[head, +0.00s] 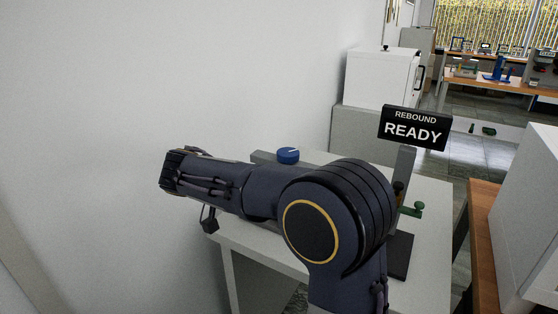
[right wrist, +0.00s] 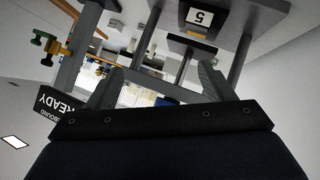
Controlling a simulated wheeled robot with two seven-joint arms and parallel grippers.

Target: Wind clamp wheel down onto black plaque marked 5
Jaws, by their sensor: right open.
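The black plaque (right wrist: 190,42) with a white label marked 5 (right wrist: 197,18) shows at the top of the right wrist view, which is upside down. It sits among grey posts of a press frame. My right gripper (right wrist: 158,85) is open and empty; its two fingers point toward the frame and look apart from the plaque. In the head view a blue round knob (head: 288,155) with a white mark stands on a grey bar behind my arm; I cannot tell whether it is the clamp wheel. My arm hides much of the press. My left gripper is not in view.
A REBOUND READY sign (head: 415,128) stands on a grey post at the right of the white table (head: 432,260). A green handle (head: 412,209) juts out below it. A white wall is at left, a white cabinet (head: 382,82) behind, and a wooden bench (head: 483,240) at right.

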